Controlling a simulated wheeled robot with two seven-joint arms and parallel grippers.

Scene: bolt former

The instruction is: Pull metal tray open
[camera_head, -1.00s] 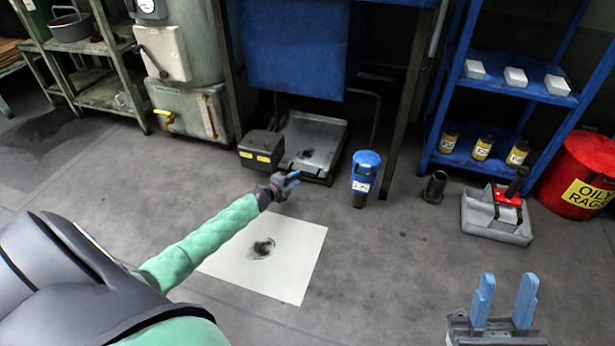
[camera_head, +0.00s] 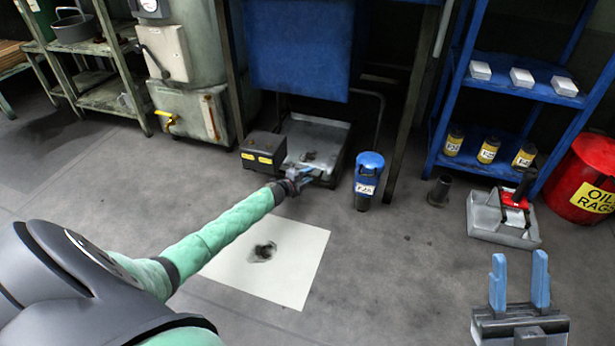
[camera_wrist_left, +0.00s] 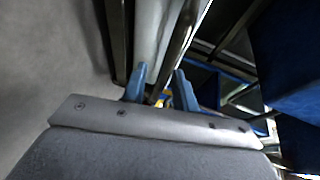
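The metal tray (camera_head: 325,131) is a shallow grey pan with dark residue, on the floor under the blue machine. My right gripper (camera_head: 519,265) is open and empty at the lower right, far from the tray.
A dark box with yellow labels (camera_head: 263,152) stands left of the tray. A blue-topped container (camera_head: 368,175) stands just right of it. A white sheet with a dark stain (camera_head: 290,275) lies in front. A grey bin (camera_head: 490,218) and red can (camera_head: 583,178) stand right.

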